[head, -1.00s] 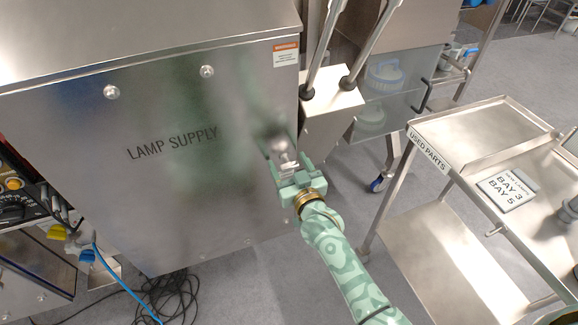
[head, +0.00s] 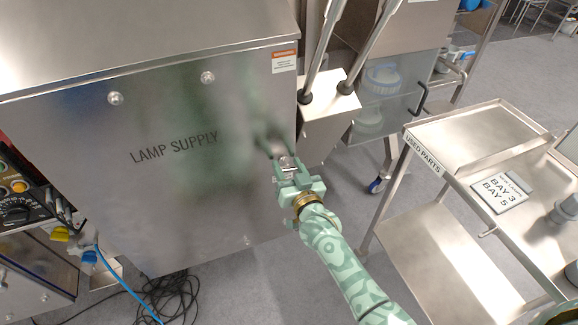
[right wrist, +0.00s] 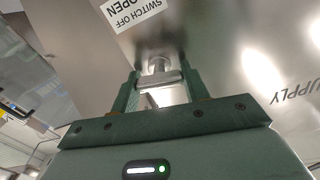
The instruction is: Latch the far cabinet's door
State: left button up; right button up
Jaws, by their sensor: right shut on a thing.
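The cabinet door (head: 150,195) is a large steel panel marked "LAMP SUPPLY". It looks closed, flush with the cabinet body. A small metal latch handle (head: 286,163) sits near the door's right edge. My right gripper (head: 283,167) is at this handle, shut on it. In the right wrist view, the latch handle (right wrist: 160,68) shows as a bright metal piece between the green fingers of my right gripper (right wrist: 158,88). The fingers hide part of the latch, so I cannot tell whether it is engaged. My left gripper is not in view.
A steel trolley (head: 425,205) labelled "USED PARTS" stands at the right, with a "BAY 3 BAY 5" card (head: 499,191) on top. A steel box with two rods (head: 327,128) stands close right of the door. Black cables (head: 170,295) lie on the floor below.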

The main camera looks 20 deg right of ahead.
jog(key=m+p, duration=0.1)
jog(key=m, duration=0.2)
jog(key=shift+r+m+p, duration=0.1)
jog(key=shift+m+p, duration=0.2)
jog(key=m, duration=0.3)
jog(key=shift+d+m+p, duration=0.1)
jog(key=shift+m+p, duration=0.3)
jog(key=m, duration=0.4)
jog(key=shift+f, duration=0.25)
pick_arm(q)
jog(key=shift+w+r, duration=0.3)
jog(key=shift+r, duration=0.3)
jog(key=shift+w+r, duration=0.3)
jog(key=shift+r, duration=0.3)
pick_arm(e)
jog(key=shift+f+m, duration=0.1)
jog(key=shift+m, duration=2)
jog(key=o, duration=1)
jog(key=shift+s, duration=0.15)
